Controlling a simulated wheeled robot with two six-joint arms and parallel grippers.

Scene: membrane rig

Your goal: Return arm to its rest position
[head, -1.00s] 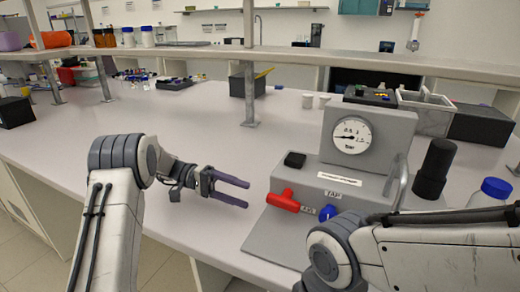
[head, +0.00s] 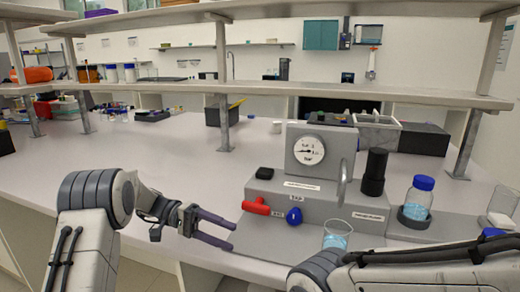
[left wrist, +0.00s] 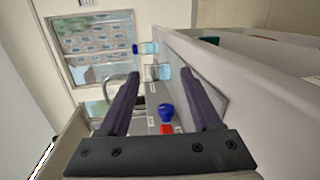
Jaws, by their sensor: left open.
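My left gripper (head: 233,237) is open and empty, with its two purple fingers left of the grey membrane rig (head: 330,205) and near the bench front. It is apart from the rig's red handle (head: 256,207) and blue tap knob (head: 294,216). In the left wrist view, the blue knob (left wrist: 166,110) and red handle (left wrist: 167,128) show between the spread fingers. A round gauge (head: 310,150) is on the rig. My right arm (head: 400,268) crosses the lower right; its gripper is out of view.
A beaker with blue liquid (head: 337,235) stands in front of the rig, partly behind my right arm. A blue-capped bottle (head: 418,198) and a black cylinder (head: 375,172) are at the right. The shelf (head: 130,88) spans behind.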

